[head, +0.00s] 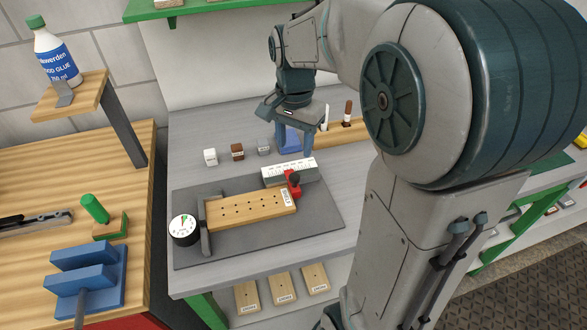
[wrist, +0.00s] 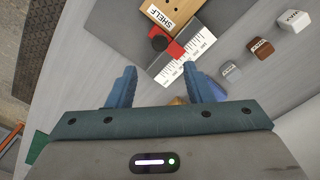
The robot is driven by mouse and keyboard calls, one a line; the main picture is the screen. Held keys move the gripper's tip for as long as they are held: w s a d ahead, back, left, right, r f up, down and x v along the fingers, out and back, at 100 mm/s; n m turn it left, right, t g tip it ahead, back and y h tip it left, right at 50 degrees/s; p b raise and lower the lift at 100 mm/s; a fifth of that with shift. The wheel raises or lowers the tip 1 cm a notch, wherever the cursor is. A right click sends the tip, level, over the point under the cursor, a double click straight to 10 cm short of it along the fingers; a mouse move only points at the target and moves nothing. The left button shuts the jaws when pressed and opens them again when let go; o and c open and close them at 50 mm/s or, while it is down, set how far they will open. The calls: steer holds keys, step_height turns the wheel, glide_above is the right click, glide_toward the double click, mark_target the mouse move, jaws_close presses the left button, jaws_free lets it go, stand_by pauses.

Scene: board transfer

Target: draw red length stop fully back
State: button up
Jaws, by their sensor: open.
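The red length stop (head: 294,186) with its black knob (head: 294,178) sits at the right end of the drilled wooden board (head: 250,209), beside the white ruler scale (head: 288,170). In the wrist view the red stop (wrist: 175,51) and black knob (wrist: 158,39) lie at the board end labelled SHELF (wrist: 168,10), up against the scale (wrist: 191,50). My gripper (wrist: 158,72) is open and empty, its two blue fingers apart, with the stop ahead of the fingertips. In the head view my gripper (head: 296,150) is above the bench behind the scale. Contact with the stop is not visible.
A dial gauge (head: 184,228) stands at the fixture's left end. White (head: 210,156), brown (head: 237,151) and grey (head: 264,147) blocks stand behind the fixture. The grey bench (head: 190,120) is otherwise clear at back left. Labelled wooden boards (head: 282,285) lie on the shelf below.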

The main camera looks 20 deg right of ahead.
mark_target(294, 176)
step_height(294, 176, down, 10)
steer(key=shift+r, duration=0.1)
steer(key=shift+c, duration=0.4)
jaws_close()
